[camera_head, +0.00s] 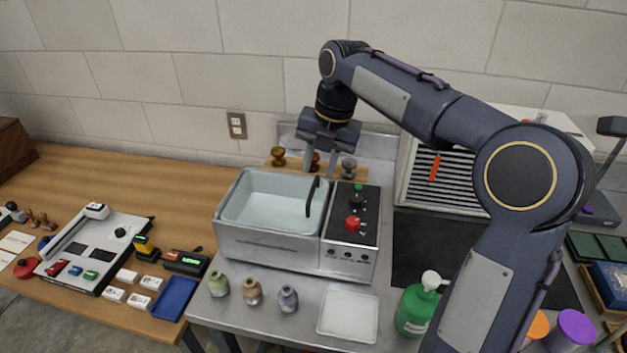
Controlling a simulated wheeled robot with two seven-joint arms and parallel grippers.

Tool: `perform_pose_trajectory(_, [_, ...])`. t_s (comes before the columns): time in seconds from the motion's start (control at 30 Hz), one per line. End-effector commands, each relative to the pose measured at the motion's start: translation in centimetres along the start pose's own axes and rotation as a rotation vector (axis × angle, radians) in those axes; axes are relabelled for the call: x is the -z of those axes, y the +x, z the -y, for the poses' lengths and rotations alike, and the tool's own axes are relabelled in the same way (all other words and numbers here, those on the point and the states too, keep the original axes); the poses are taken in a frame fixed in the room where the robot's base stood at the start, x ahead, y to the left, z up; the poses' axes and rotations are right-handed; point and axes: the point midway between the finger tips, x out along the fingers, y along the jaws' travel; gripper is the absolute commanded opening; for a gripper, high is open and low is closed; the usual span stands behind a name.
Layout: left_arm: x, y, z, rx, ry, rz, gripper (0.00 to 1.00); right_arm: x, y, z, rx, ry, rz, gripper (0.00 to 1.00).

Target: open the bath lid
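The bath (268,245) is a grey metal box on the steel bench, with a pale blue inset area (262,205) on top. I cannot tell whether that area is a see-through lid or the open basin. A curved black handle (312,197) stands at its right side, beside the control panel (352,215) with red and green knobs. My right gripper (320,165) hangs above and behind the bath's back right corner, fingers down and apart, holding nothing visible. It is apart from the handle. My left gripper is not in view.
Several small knobbed pieces (278,156) stand on a wooden strip behind the bath. Three small vases (252,291) and a white tray (348,315) are in front. A green pump bottle (418,308) stands at front right. A ribbed rack (440,180) is to the right.

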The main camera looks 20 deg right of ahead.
Motion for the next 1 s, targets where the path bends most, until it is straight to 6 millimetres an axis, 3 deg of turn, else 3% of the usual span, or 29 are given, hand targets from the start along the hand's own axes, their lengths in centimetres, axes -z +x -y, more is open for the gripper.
perform_pose_trajectory(0.3, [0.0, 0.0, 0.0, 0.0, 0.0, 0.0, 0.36, 0.0, 4.8, 0.0, 0.0, 0.003, -0.001, 0.32])
perform_pose_trajectory(0.67, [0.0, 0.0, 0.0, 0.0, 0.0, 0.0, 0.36, 0.0, 5.6, 0.0, -0.002, 0.003, 0.001, 0.32])
perform_pose_trajectory(0.93, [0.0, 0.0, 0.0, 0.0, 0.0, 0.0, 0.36, 0.0, 5.6, 0.0, -0.002, 0.003, 0.0, 0.0])
perform_pose_trajectory(1.0, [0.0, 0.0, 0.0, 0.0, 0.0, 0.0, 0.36, 0.0, 5.6, 0.0, -0.002, 0.003, 0.001, 0.0])
